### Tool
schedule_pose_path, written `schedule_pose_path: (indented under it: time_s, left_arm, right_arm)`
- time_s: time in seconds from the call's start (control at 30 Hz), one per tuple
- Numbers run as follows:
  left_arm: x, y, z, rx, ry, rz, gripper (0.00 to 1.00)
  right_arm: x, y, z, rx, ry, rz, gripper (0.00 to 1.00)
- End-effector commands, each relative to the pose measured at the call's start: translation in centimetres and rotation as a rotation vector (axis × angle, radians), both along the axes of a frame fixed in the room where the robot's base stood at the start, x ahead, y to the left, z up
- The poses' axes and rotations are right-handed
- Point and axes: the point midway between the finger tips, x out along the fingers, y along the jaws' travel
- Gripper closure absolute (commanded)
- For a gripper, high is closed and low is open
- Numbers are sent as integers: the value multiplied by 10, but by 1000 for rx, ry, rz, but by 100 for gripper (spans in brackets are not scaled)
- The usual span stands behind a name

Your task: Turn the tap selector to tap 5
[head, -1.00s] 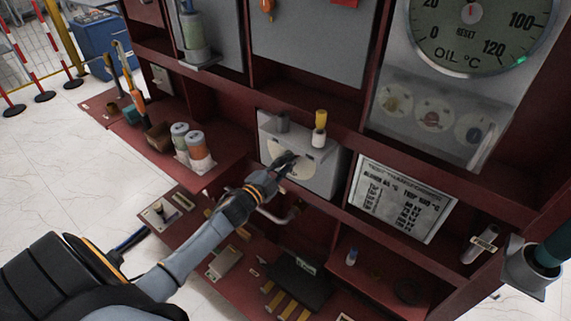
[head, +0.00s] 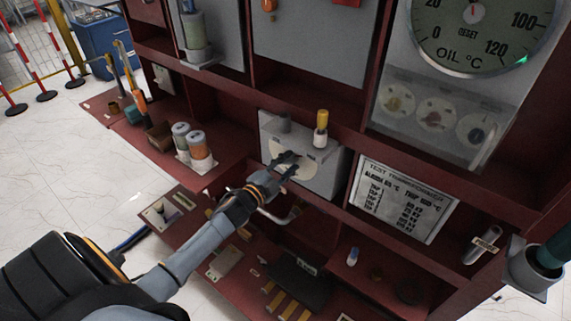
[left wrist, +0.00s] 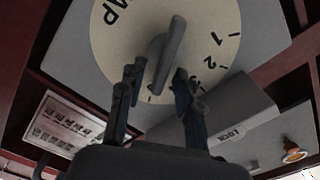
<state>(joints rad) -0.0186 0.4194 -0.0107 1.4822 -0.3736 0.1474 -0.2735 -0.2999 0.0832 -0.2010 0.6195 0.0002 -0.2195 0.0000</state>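The tap selector is a round cream dial (left wrist: 215,30) on a grey box (head: 325,172) in the red cabinet. In the left wrist view the dial carries "TAP" and the numbers 1, 2 and 3, with further marks hidden. A grey bar handle (left wrist: 171,50) stands out from its middle, slightly slanted in that view. My left gripper (head: 287,163) is at the dial in the head view. In the left wrist view its two fingers (left wrist: 157,80) are apart, one on each side of the handle's lower end, with small gaps visible. My right gripper is not in view.
A yellow-topped pin (head: 321,128) stands on the box, and a block marked "LOCK" (left wrist: 235,120) shows beside the dial. A printed plate (head: 402,200) is right of the box. Canisters (head: 197,150) stand on the left shelf. A bent pipe (head: 285,217) lies below the gripper.

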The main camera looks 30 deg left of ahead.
Motion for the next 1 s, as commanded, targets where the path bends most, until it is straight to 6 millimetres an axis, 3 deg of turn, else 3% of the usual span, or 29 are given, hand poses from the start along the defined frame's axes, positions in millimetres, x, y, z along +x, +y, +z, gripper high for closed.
schedule_pose_path:
  time_s: [0.17, 0.63, 0.8, 1.0]
  left_arm:
    - [-15, 1, -1, -1, 2, 0, 66]
    - [-105, 8, -1, -1, 2, 0, 66]
    - [-118, 9, 0, 0, 1, 0, 66]
    - [-120, 9, 0, 0, 0, 0, 66]
  right_arm:
    - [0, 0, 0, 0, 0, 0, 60]
    - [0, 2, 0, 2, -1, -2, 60]
    - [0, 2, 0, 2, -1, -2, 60]
    - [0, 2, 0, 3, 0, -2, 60]
